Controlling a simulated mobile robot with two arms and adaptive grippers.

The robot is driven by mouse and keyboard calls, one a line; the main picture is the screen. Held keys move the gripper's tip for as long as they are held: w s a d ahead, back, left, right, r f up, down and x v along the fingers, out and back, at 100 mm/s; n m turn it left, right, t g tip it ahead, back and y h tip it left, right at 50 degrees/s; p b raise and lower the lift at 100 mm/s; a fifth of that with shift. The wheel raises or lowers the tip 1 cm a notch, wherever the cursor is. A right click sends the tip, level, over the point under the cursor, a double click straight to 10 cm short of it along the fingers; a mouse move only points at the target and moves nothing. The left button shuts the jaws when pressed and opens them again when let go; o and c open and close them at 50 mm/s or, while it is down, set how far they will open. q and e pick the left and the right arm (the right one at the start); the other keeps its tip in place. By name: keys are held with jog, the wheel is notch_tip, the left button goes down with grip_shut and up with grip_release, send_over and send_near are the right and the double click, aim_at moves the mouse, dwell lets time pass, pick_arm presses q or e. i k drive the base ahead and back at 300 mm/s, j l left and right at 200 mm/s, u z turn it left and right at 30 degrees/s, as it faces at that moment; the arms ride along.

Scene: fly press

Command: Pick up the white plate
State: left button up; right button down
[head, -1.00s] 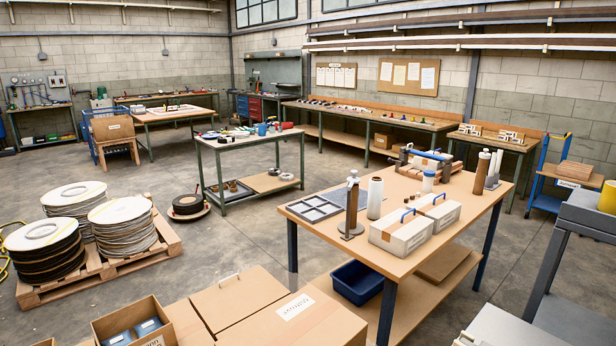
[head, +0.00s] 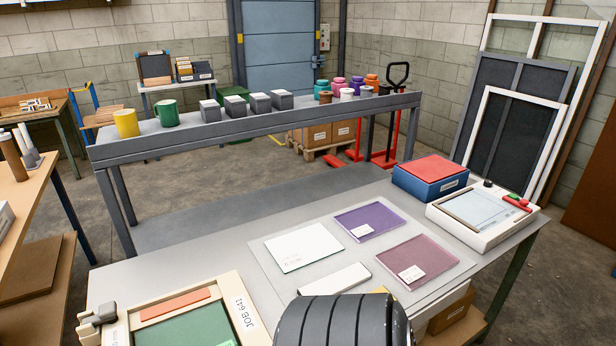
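The white plate (head: 303,247) is a flat rectangular sheet with small print near its lower edge. It lies flat on a pale mat (head: 268,268) on the grey table in front of me. A purple plate (head: 367,222) lies to its right, and a mauve plate (head: 412,262) lies nearer and further right, each with a white label. A narrow white bar (head: 334,286) lies in front of the white plate. Neither of my grippers shows in the head view.
A screen frame marked JOB 641 (head: 243,312) lies at the front left. A blue box with a red top (head: 430,183) and a white device (head: 468,228) stand at the right. Behind, a grey bench (head: 300,117) holds cups, grey blocks and jars.

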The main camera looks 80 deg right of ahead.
aim_at(343, 280)
jog(key=z, duration=2.65)
jog(key=i+l+u, duration=0.1)
jog(key=l, duration=0.2)
